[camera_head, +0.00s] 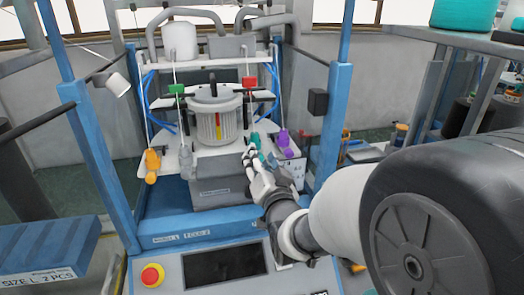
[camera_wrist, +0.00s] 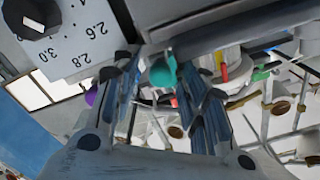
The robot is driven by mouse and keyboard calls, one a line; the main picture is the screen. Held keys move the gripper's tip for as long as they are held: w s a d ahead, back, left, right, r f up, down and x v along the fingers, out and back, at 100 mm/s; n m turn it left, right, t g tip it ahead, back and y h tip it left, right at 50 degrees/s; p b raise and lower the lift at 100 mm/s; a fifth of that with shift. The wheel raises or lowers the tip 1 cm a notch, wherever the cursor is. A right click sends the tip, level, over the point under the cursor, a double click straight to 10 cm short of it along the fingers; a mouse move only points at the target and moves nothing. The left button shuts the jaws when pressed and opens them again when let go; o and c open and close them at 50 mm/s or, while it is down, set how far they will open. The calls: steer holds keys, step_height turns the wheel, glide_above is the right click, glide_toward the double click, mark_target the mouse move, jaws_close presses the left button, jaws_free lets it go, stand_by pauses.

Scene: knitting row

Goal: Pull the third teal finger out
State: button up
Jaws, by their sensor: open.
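A teal finger (camera_head: 256,139) shows just beyond my gripper (camera_head: 252,156) at the right of the machine's white plate in the head view. My gripper mostly hides what lies around it. In the wrist view a rounded teal end (camera_wrist: 163,72) sits between the tips of my open gripper (camera_wrist: 157,70), nearer the right finger. I cannot tell whether the fingers touch it. Other teal fingers cannot be told apart here, so I cannot tell which one is third.
A purple piece (camera_head: 283,139) stands just right of my gripper. An orange piece (camera_head: 152,160) hangs at the plate's left. The ribbed cylinder (camera_head: 216,122) stands left of my gripper. A numbered dial plate (camera_wrist: 68,38) is close in the wrist view. Blue posts (camera_head: 333,125) flank the machine.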

steer(key=shift+c, duration=0.4)
jaws_close()
steer(key=shift+r, duration=0.1)
